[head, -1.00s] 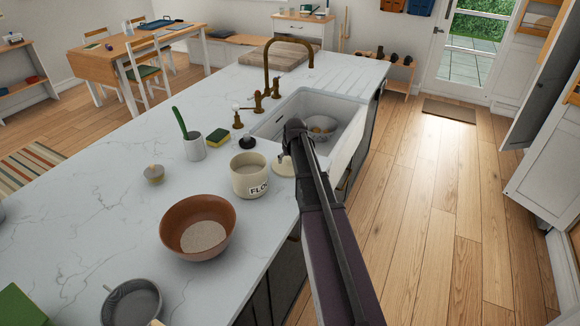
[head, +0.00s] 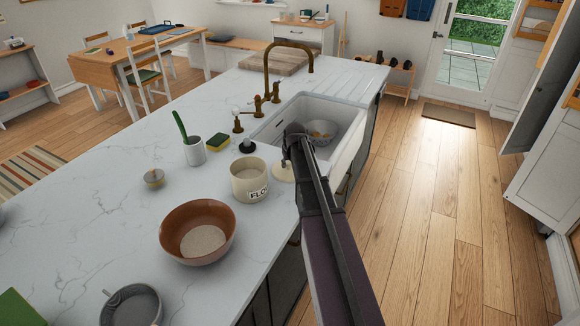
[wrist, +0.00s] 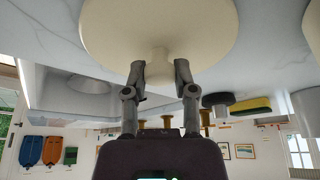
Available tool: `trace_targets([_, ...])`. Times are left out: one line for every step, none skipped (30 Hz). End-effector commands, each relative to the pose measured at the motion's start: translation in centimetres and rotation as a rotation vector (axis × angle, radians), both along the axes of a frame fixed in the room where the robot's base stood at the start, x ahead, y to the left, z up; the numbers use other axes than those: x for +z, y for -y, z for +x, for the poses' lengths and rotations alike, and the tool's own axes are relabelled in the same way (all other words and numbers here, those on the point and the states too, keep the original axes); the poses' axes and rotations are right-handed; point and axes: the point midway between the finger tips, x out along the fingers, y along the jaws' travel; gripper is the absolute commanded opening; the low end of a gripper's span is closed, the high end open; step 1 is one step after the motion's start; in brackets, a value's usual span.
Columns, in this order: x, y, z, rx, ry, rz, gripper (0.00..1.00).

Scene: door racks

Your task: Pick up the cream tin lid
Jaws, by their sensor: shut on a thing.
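The cream tin lid (head: 284,174) is a round disc by the sink's near corner, just right of the cream flour tin (head: 246,185), partly hidden by my arm. In the wrist view the lid (wrist: 160,22) fills the top, with its knob (wrist: 158,60) between my fingertips. My gripper (wrist: 160,72) is shut on that knob; it also shows in the head view (head: 286,160). I cannot tell whether the lid touches the counter. The tin stands upright with no lid on it.
A brown bowl (head: 219,216) and a grey pan (head: 131,309) stand nearer on the marble counter (head: 90,215). A white cup (head: 194,152), a sponge (head: 218,142) and brass taps (head: 258,105) are behind. The white sink (head: 345,150) holds a bowl (head: 321,132).

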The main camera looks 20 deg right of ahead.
Motion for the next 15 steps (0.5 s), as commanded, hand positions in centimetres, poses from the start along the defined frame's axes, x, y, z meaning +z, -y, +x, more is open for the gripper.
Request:
trace_targets([0.1, 0.0, 0.0, 0.000, 0.000, 0.000, 0.03])
trace_targets([0.1, 0.0, 0.0, 0.000, 0.000, 0.000, 0.03])
trace_targets([0.2, 0.0, 0.0, 0.000, 0.000, 0.000, 0.03])
trace_targets([0.3, 0.0, 0.0, 0.000, 0.000, 0.000, 0.03])
trace_targets([0.4, 0.0, 0.0, 0.000, 0.000, 0.000, 0.03])
trace_targets([0.5, 0.0, 0.0, 0.000, 0.000, 0.000, 0.03])
trace_targets([0.6, 0.0, 0.0, 0.000, 0.000, 0.000, 0.03])
trace_targets([0.8, 0.0, 0.0, 0.000, 0.000, 0.000, 0.03])
trace_targets([1.0, 0.0, 0.0, 0.000, 0.000, 0.000, 0.03])
trace_targets([1.2, 0.0, 0.0, 0.000, 0.000, 0.000, 0.03])
trace_targets([1.4, 0.0, 0.0, 0.000, 0.000, 0.000, 0.03])
trace_targets([1.7, 0.0, 0.0, 0.000, 0.000, 0.000, 0.03])
trace_targets([1.9, 0.0, 0.0, 0.000, 0.000, 0.000, 0.03])
trace_targets([2.2, 0.0, 0.0, 0.000, 0.000, 0.000, 0.03])
trace_targets([2.5, 0.0, 0.0, 0.000, 0.000, 0.000, 0.03])
